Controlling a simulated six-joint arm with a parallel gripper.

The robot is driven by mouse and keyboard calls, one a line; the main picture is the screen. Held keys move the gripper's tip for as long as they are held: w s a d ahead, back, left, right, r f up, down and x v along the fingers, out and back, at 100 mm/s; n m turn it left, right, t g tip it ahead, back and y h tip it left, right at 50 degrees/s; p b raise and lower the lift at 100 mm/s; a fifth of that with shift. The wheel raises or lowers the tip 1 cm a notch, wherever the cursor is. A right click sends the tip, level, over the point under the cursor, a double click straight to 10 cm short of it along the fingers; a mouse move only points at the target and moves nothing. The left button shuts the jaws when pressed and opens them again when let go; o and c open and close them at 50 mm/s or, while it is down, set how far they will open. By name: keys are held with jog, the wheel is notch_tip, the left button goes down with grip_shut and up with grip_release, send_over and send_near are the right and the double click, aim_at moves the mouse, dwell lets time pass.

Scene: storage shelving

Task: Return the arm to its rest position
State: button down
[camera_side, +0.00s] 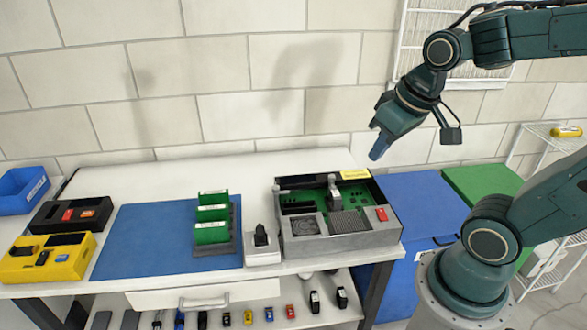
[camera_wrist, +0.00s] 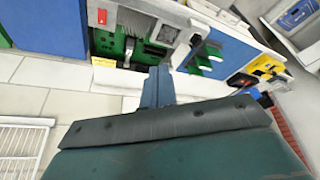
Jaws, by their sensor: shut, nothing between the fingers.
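My gripper (camera_side: 379,146) is in the air above the right end of the white workbench (camera_side: 140,180), in front of the tiled wall. Its blue fingers are shut and empty, and point down and to the left. In the wrist view the shut fingers (camera_wrist: 157,88) show at the centre, in front of the open grey case. The arm is bent, with its forearm reaching in from the upper right. Nothing touches the gripper.
An open grey case (camera_side: 340,240) with a green circuit board sits below the gripper. Green upright cards (camera_side: 211,232) stand on a blue mat (camera_side: 135,240). Blue (camera_side: 425,200) and green (camera_side: 480,185) bins stand right of the bench. A white wire rack (camera_side: 410,40) hangs behind the arm.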

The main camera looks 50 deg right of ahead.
jog(key=s+a+r+n+t, duration=0.1)
jog(key=s+a+r+n, duration=0.1)
jog(key=s+a+r, duration=0.1)
jog(key=shift+s+a+r+y, duration=0.15)
jog(key=shift+s+a+y, duration=0.15)
jog(key=shift+s, duration=0.25)
